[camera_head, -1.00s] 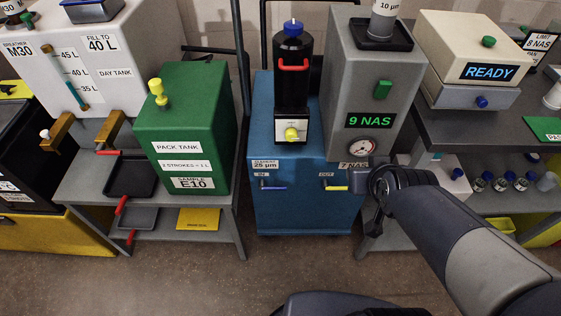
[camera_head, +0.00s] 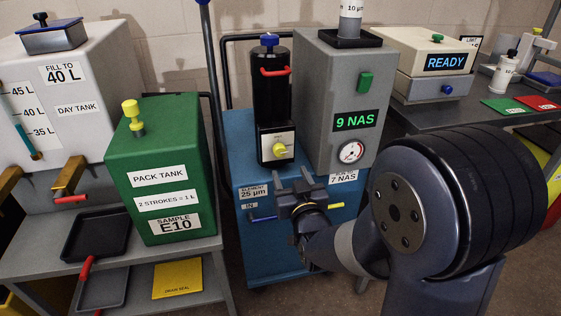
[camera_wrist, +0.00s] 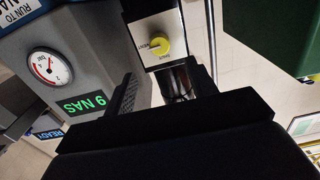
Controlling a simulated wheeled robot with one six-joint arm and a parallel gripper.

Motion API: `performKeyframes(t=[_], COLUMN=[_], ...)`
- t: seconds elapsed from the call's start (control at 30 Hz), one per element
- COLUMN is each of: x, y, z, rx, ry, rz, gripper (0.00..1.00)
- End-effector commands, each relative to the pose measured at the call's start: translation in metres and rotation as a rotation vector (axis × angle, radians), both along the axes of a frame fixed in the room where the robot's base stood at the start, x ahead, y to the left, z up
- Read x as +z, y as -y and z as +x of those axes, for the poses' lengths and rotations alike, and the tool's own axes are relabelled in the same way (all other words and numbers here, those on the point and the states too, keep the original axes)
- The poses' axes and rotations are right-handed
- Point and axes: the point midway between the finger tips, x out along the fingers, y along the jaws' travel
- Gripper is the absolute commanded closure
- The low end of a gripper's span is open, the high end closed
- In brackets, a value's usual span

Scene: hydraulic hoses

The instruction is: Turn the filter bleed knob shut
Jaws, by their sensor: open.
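The yellow filter bleed knob (camera_head: 279,150) sits on a pale plate low on the black filter housing (camera_head: 271,95), which has a blue cap and red handle. The wrist view shows the knob (camera_wrist: 161,46) and its plate turned over, beyond the jaws; the lettering is too small to read surely. My gripper (camera_head: 291,178) is open and empty, below the knob in the head view and apart from it. In the wrist view, my gripper's jaws (camera_wrist: 160,74) stand to either side of the knob's line. The knob's exact setting is unclear.
The grey box (camera_head: 345,90) with a 9 NAS display and gauge stands close right of the filter. The green pack tank (camera_head: 160,165) is to the left. The blue cart (camera_head: 240,180) carries the filter, with hose handles low on its front.

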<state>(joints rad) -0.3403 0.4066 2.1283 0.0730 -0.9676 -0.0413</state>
Motion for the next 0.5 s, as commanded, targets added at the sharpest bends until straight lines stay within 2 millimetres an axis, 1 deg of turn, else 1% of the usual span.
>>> performKeyframes(t=[0.1, 0.3, 0.5], x=[0.000, 0.000, 0.000], y=[-0.006, -0.016, -0.023], z=[0.021, 0.056, 0.079], rx=[0.000, 0.000, 0.000], ry=[0.000, -0.002, -0.002], rz=[0.000, -0.001, -0.001], gripper=[0.46, 0.46, 0.46])
